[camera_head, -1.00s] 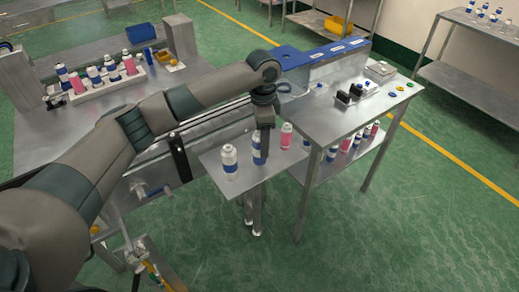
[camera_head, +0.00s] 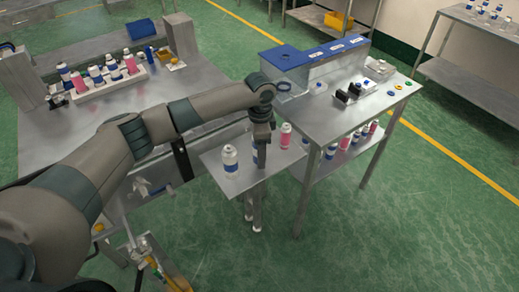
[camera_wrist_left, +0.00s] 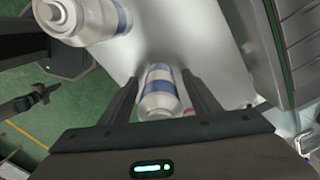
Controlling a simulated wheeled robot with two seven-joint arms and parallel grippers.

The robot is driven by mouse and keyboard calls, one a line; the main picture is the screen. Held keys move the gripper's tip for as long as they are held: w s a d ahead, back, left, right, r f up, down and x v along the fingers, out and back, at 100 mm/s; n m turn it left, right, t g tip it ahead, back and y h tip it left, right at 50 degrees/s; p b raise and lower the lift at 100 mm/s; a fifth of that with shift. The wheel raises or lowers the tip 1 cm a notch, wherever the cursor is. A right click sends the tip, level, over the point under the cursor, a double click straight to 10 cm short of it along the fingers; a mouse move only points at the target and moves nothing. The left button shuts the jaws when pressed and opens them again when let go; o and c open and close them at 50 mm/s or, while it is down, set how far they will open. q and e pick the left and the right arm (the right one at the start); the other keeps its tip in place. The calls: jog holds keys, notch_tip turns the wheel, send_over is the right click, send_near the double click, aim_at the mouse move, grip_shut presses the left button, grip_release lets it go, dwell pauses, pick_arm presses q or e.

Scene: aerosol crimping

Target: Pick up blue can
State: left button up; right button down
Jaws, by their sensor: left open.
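A blue-banded can (camera_head: 255,153) stands on the small metal side table (camera_head: 215,167), mostly hidden behind my left gripper (camera_head: 261,152) in the head view. In the left wrist view this blue-banded can (camera_wrist_left: 160,88) lies between the two spread fingers of my left gripper (camera_wrist_left: 165,88). The fingers are open, and I cannot tell whether either touches it. A second blue-banded can (camera_head: 230,158) stands to the left, and also shows at the upper left of the wrist view (camera_wrist_left: 88,18). My right gripper is not in view.
A pink can (camera_head: 285,136) stands just right of the gripper on the same table. A taller metal table (camera_head: 325,128) with blue-topped equipment (camera_head: 285,57) is to the right. A tray of several cans (camera_head: 105,83) sits on the left bench.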

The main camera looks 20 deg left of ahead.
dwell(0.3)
pick_arm(q)
jog(key=c, duration=1.1)
jog(key=shift+r, duration=0.15)
jog(key=shift+c, duration=0.2)
jog(key=shift+r+b, duration=0.5)
jog(key=shift+r, duration=0.1)
notch_tip(320, 180, up, 2)
jog(key=shift+r+b, duration=0.25)
jog(key=shift+b, duration=0.45)
jog(key=s+d+r+b, duration=0.3)
jog(key=s+d+r, duration=0.4)
jog(key=d, duration=0.2)
jog(key=shift+d, duration=0.2)
